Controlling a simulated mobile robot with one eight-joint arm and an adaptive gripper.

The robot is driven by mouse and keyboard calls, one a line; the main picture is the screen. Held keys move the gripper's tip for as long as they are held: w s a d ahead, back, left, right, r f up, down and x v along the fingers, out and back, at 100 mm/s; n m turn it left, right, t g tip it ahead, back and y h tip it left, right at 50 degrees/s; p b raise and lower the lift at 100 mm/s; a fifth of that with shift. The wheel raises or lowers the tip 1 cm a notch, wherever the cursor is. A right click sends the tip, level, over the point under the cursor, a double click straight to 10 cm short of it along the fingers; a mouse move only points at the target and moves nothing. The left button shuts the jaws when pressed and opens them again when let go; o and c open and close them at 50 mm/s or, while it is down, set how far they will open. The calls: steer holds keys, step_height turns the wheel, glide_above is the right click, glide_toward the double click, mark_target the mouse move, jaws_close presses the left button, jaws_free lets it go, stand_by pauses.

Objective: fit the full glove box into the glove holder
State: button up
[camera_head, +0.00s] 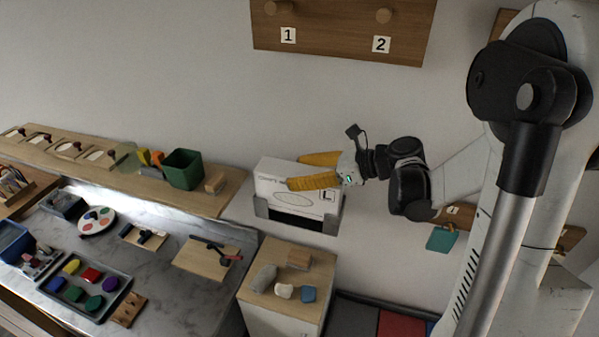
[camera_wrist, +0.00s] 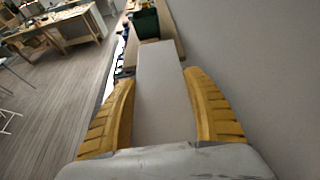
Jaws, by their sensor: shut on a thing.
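The glove box (camera_head: 293,201) is white with a large "L" and an oval on its front. In the head view it is against the wall, with its lower corners behind the front corners of the dark grey glove holder (camera_head: 261,208). A dark strip shows below the box's front, so I cannot tell whether it rests on the holder's bottom. My gripper (camera_head: 304,171) has yellow ribbed fingers and is shut on the box, one finger across its front and one behind its top. In the wrist view the pale box (camera_wrist: 160,85) lies between both fingers (camera_wrist: 160,105).
A small cabinet (camera_head: 318,275) with several small items stands below. A wooden peg board (camera_head: 340,42) is on the wall above.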

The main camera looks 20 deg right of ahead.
steer(key=shift+f, duration=0.1)
stand_by(0.3)
steer(key=shift+f+b, duration=1.35)
steer(key=shift+b, duration=0.05)
steer(key=shift+f, duration=0.15)
steer(key=o, duration=1.5)
steer(key=shift+c, duration=0.2)
steer(key=v, duration=1.2)
